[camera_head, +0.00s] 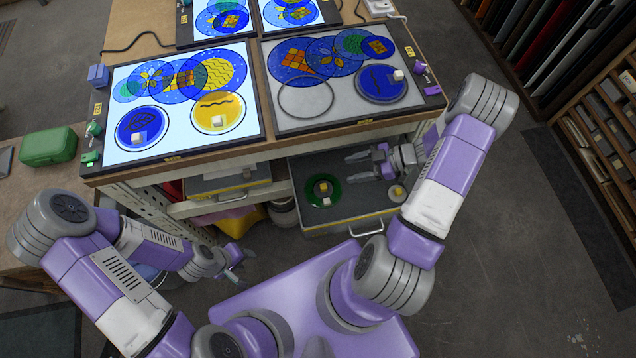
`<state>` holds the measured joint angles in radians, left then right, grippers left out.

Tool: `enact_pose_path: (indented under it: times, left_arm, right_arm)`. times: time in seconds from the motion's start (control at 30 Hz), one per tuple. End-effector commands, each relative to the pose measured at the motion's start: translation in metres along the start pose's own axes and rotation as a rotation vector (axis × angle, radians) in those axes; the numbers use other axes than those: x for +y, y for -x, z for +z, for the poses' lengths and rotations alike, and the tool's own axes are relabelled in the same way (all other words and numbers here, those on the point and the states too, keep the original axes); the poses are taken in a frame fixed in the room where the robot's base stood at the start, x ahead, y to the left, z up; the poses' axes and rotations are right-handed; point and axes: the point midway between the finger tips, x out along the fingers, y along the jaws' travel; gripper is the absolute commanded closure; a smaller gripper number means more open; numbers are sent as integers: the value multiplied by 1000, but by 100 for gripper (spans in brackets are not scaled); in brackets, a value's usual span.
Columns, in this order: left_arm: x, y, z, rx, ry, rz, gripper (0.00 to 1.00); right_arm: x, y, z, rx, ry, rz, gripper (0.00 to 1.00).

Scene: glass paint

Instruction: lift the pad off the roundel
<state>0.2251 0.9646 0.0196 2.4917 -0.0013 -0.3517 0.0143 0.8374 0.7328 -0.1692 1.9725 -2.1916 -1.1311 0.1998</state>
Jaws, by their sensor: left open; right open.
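A green roundel (332,198) lies in the open drawer under the table, with a small yellow block (323,187) and a pale block (326,202) on it. My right gripper (347,169) is open and empty, up and right of it, fingers pointing left. On the lit left panel, a blue roundel (126,124) carries a pale pad (139,138) and a yellow roundel (229,104) carries a pale pad (218,121). On the grey right panel, another blue roundel (376,84) carries a pale pad (398,75). My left gripper (238,264) is open and empty, low beside the table.
The drawer (350,222) also holds a small round piece (396,191) with a pale block. An empty ring (306,96) lies on the right panel. A green case (47,147) stands at left, shelving (600,120) at right. The floor at right is clear.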

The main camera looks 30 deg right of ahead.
Motion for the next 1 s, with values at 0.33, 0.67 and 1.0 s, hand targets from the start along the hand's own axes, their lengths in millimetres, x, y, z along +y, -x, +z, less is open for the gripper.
enact_pose_path:
  times: [0.33, 0.67, 1.0]
  left_arm:
    - [-9, -24, -2, 1, 0, 0, 57]
    - [-14, -38, -2, 1, 0, 0, 57]
    - [-18, -50, -3, 1, 0, 0, 57]
  right_arm:
    - [0, -24, 48, 2, -2, -1, 44]
    - [1, -49, 79, 1, 2, 0, 44]
    - [0, -93, 79, 3, 0, -2, 44]
